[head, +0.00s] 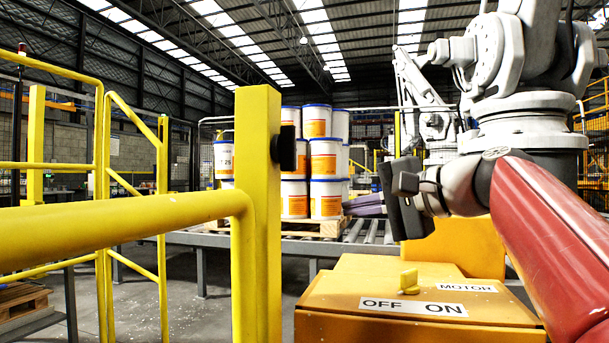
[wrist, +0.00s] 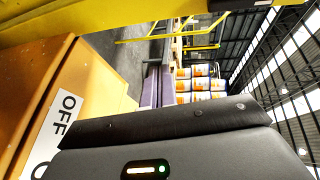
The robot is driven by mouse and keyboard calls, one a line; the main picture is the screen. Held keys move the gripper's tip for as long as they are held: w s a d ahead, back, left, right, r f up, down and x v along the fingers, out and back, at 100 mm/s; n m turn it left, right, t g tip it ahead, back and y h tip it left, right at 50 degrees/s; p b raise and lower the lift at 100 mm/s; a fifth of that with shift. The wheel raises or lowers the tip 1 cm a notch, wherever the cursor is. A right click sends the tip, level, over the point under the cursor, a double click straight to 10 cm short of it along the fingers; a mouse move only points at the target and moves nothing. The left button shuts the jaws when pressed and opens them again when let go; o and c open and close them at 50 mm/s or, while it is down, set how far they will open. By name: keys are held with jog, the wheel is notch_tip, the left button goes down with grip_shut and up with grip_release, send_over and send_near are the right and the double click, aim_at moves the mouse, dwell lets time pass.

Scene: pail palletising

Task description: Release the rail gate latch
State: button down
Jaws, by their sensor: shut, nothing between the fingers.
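The yellow rail gate (head: 130,232) crosses the left and front of the head view and joins a thick upright post (head: 256,220). A small black block, apparently the latch (head: 285,148), sits on the post's right face. My gripper (head: 348,204) is to the right of the post and lower than the block, fingers pointing left. Its fingers are together and empty, clear of the latch in the picture. In the wrist view the shut fingers (wrist: 160,72) point up the picture, and a yellow bar crosses the top.
An orange motor box (head: 400,300) with a yellow OFF/ON switch (head: 409,281) stands below my gripper. White pails with orange labels (head: 325,162) are stacked on a pallet (head: 310,227) on a roller conveyor behind. A large white robot arm (head: 520,120) rises at right.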

aim_at(286, 148)
notch_tip(286, 148, up, 7)
jog(key=d+y, duration=0.1)
jog(key=y, duration=0.2)
jog(key=shift+w+n, duration=0.3)
jog(key=w+a, duration=0.2)
jog(key=a, duration=0.7)
dwell(0.3)
